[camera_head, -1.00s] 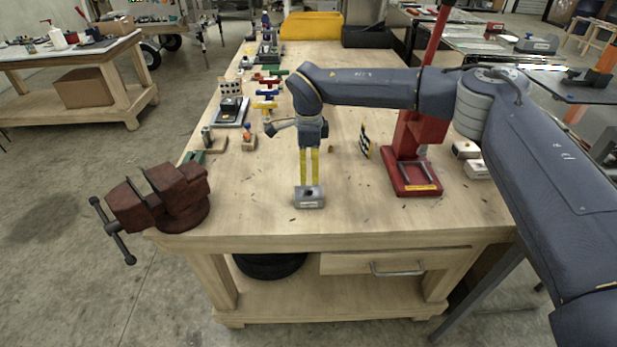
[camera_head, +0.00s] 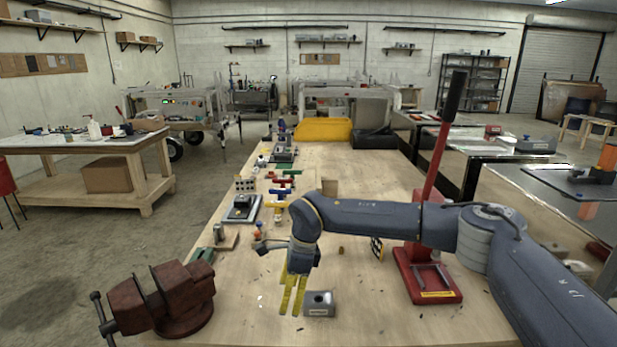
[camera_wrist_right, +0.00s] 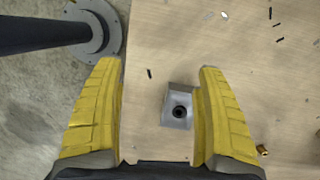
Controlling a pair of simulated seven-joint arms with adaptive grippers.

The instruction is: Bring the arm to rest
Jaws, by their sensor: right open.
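My right arm reaches in from the right over the wooden workbench (camera_head: 352,165). Its gripper (camera_head: 292,301) points down with yellow fingers, just left of a small grey metal block with a dark hole (camera_head: 319,304). In the right wrist view the gripper (camera_wrist_right: 162,75) is open, fingers wide apart. There the block (camera_wrist_right: 178,117) shows in the gap, close to the right finger. Nothing is held; the block sits on the bench top. My left gripper is not in view.
A red arbor press (camera_head: 427,281) stands right of the gripper, under my arm. A dark red vise (camera_head: 165,297) is at the bench's front left corner. Small parts and colored pieces (camera_head: 283,183) line the left side. A yellow bin (camera_head: 323,130) is at the back.

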